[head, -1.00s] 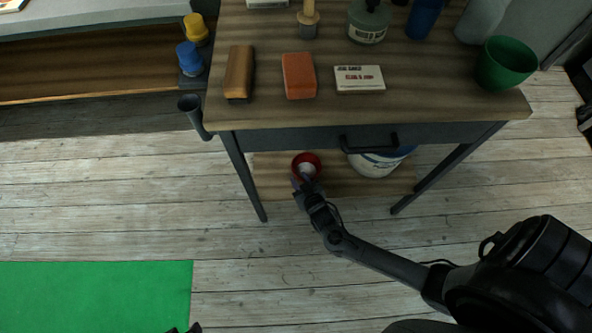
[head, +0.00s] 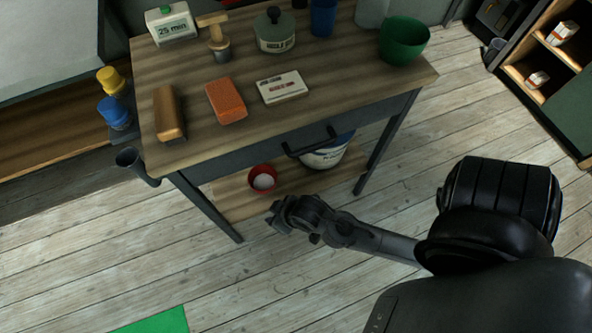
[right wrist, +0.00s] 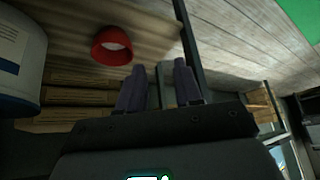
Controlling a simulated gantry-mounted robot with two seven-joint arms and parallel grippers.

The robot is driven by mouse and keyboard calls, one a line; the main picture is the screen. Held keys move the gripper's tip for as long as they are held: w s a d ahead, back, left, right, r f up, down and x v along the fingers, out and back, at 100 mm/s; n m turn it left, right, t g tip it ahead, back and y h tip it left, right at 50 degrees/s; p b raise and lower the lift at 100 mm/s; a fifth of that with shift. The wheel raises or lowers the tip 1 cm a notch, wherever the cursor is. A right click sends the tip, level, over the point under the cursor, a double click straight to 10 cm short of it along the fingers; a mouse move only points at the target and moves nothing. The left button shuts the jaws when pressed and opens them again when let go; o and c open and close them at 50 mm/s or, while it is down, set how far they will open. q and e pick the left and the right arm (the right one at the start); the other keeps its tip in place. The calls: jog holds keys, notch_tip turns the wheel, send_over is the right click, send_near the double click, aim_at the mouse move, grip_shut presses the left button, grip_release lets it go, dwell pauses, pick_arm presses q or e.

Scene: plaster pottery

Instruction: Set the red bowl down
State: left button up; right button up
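The red bowl (head: 262,177) stands upright on the lower shelf (head: 232,200) of the workbench, near its left front part, with something pale inside. It also shows in the right wrist view (right wrist: 113,46), apart from the fingers. My right gripper (head: 274,216) is just in front of the shelf, below and right of the bowl, and does not touch it. In the right wrist view its two fingers (right wrist: 158,84) are spread with nothing between them. My left gripper is not in view.
A white and blue bucket (head: 326,154) stands on the shelf right of the bowl. The benchtop holds a green bowl (head: 404,40), an orange block (head: 226,101), a white box (head: 283,88) and a timer (head: 172,24). A bench leg (head: 205,204) is close left.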

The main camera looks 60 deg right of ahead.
jog(key=s+r+n+g, duration=0.1)
jog(key=s+r+g, duration=0.1)
jog(key=s+r, duration=0.4)
jog(key=shift+s+d+r+n+g, duration=0.3)
jog(key=shift+d+r+n, duration=0.1)
jog(key=shift+d, duration=0.05)
notch_tip(320, 180, up, 58)
jog(key=p, duration=5.8)
